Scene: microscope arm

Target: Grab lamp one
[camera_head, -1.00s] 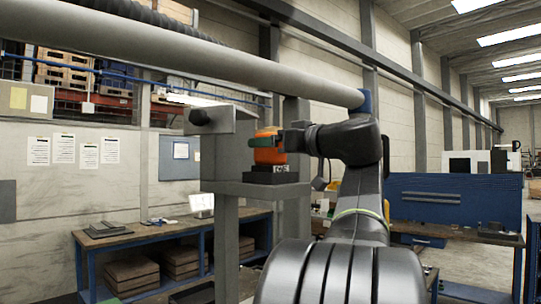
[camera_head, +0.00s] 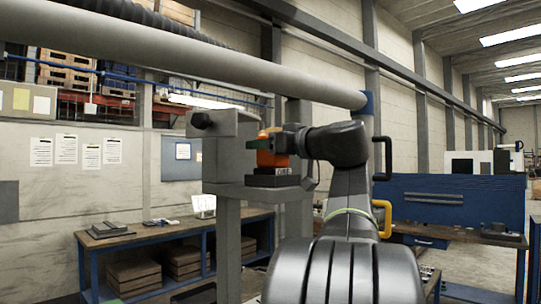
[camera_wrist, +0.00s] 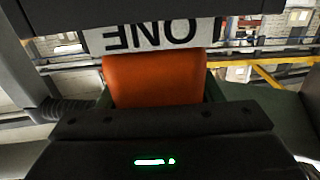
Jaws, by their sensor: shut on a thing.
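Lamp one (camera_head: 271,160) is an orange body above a black base block (camera_head: 273,178) with a small white label. It sits on a grey shelf (camera_head: 240,190) of a metal stand. In the wrist view the orange body (camera_wrist: 155,80) lies between the dark green finger pads, under an upside-down label (camera_wrist: 150,36) reading ONE. My gripper (camera_head: 266,143) reaches in from the right and is shut around the lamp's orange body. The lamp looks upright. Whether its base touches the shelf is hard to tell.
A grey bracket (camera_head: 222,128) with a dark knob stands just left of the lamp. A thick grey pipe (camera_head: 200,55) crosses above. A blue workbench (camera_head: 180,240) stands at the back left, and a blue panel (camera_head: 455,205) with a bench stands to the right.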

